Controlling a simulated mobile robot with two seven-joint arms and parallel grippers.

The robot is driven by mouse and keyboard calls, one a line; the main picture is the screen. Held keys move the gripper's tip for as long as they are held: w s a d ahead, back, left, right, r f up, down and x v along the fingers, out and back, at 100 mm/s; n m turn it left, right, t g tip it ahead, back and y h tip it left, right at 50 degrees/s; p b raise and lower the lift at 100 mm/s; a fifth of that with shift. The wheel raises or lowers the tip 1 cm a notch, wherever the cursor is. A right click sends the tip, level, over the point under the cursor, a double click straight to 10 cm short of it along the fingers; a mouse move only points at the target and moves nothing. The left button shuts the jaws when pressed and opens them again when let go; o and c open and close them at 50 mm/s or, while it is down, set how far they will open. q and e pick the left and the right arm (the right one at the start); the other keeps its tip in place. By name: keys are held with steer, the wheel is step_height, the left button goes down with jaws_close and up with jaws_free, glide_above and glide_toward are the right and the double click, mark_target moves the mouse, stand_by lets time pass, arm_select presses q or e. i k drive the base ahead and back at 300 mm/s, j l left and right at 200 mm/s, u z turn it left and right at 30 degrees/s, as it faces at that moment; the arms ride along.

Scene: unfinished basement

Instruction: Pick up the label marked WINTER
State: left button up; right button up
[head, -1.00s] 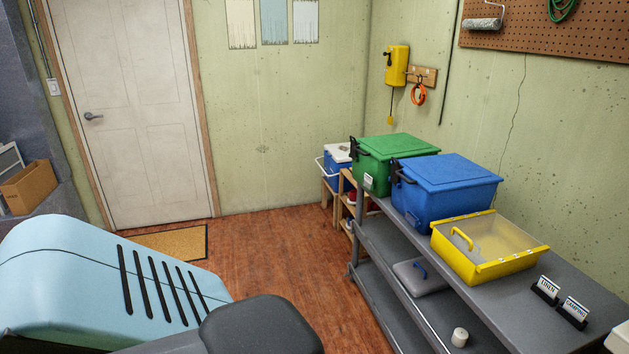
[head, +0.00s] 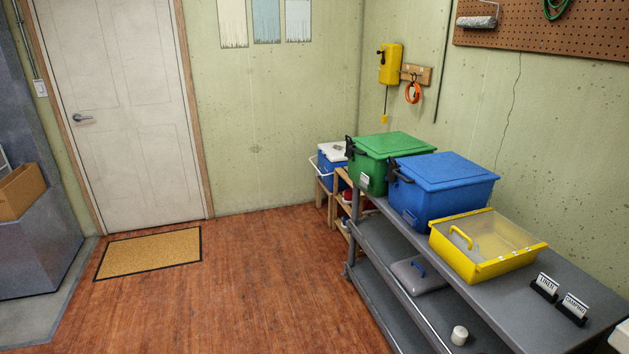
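Two small white label cards stand in black holders at the near right end of the grey shelf top. The left card (head: 547,283) seems to read LINEN and the right card (head: 575,304) seems to read CAMPING. I cannot make out a label that reads WINTER. A small white label (head: 364,180) is on the front of the green bin (head: 388,163), its text too small to read. The blue bin (head: 445,190) has a holder on its front whose content I cannot tell. Neither of my grippers shows in the head view.
A yellow tray-like bin with a clear top (head: 484,265) sits between the blue bin and the cards. The grey shelf (head: 480,300) holds a grey lid (head: 418,276) and a white cylinder (head: 459,335) lower down. The wooden floor (head: 230,290) is open, with a doormat (head: 150,252) by the door.

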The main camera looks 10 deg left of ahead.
mark_target(364, 178)
steer(key=i+j+z, duration=0.1)
steer(key=i+j, duration=0.25)
steer(key=i+j+z, duration=0.15)
steer(key=i+j, duration=0.3)
steer(key=i+j+z, duration=0.1)
steer(key=i+j, duration=0.35)
steer(key=i+j+z, duration=0.15)
steer(key=i+j, duration=0.25)
steer(key=i+j+z, duration=0.1)
steer(key=i+j, duration=0.25)
steer(key=j, duration=0.25)
steer(key=i+j+z, duration=0.1)
steer(key=i+j, duration=0.2)
steer(key=j, duration=0.25)
steer(key=i+j+z, duration=0.15)
steer(key=i+j, duration=0.2)
steer(key=j, duration=0.25)
steer(key=i+j+z, duration=0.1)
steer(key=i+j, duration=0.15)
steer(key=j, duration=0.35)
